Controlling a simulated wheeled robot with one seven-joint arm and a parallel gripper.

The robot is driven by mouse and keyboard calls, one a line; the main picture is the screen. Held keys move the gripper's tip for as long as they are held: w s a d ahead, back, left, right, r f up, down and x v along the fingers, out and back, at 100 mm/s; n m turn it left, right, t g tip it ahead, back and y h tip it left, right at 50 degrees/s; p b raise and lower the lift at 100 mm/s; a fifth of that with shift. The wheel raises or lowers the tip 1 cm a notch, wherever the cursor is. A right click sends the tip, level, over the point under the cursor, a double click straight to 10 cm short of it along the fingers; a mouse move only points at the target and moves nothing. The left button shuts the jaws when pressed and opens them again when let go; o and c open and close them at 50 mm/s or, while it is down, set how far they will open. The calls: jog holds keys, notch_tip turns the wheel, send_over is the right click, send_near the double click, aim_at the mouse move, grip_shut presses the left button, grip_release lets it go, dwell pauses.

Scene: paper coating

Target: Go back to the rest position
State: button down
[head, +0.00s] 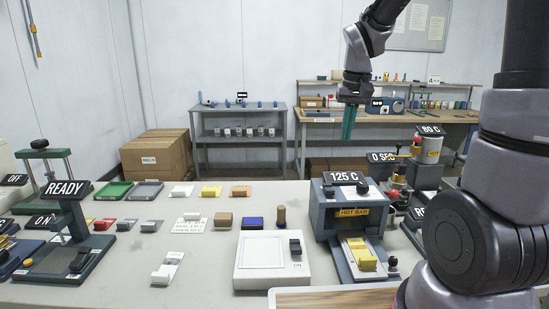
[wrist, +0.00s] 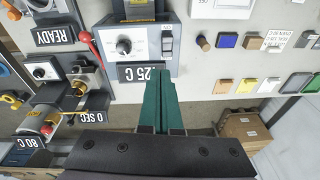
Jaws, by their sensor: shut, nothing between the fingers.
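My gripper (head: 348,124) hangs in the air above the far side of the table, its green fingers pointing down. In the wrist view my gripper's green fingers (wrist: 160,88) lie side by side, shut and with nothing between them. Below and nearer is the grey hot bar device (head: 338,212) with a "125 C" display (head: 345,178); its display also shows in the wrist view (wrist: 142,72). The fingers are apart from it. My upper arm fills the right of the head view.
A white square plate device (head: 271,260) and several small coloured blocks lie on the grey table (head: 205,287). The READY stand (head: 68,225) is at left; the "0 SEC" and "80 C" devices (head: 430,160) are at right. Shelves (head: 240,140) and cardboard boxes (head: 158,151) stand behind.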

jog(key=s+d+r+m+t, duration=0.1)
jog(key=s+r+t, duration=0.1)
jog(key=s+r, duration=0.3)
jog(key=s+d+r+m+t+y, duration=0.1)
jog(key=s+d+r+m+t, duration=0.1)
jog(key=s+r, duration=0.4)
jog(key=s+t, duration=0.1)
jog(key=s, duration=0.4)
jog(key=shift+s+d+y, duration=0.15)
jog(key=shift+y, duration=0.15)
jog(key=shift+r, duration=0.1)
jog(key=w+a+f+n+g+h, duration=0.1)
jog(key=w+a+f+n+g, duration=0.2)
jog(key=w+f+n, duration=0.3)
jog(key=w+a+f+n+g+h, duration=0.1)
jog(key=w+a+f+n+g, duration=0.2)
jog(key=w+f+n, duration=0.4)
jog(key=shift+w+n+g, duration=0.5)
jog(key=shift+w+n, duration=3.65)
jog(key=shift+n, duration=0.45)
jog(key=shift+f, duration=0.15)
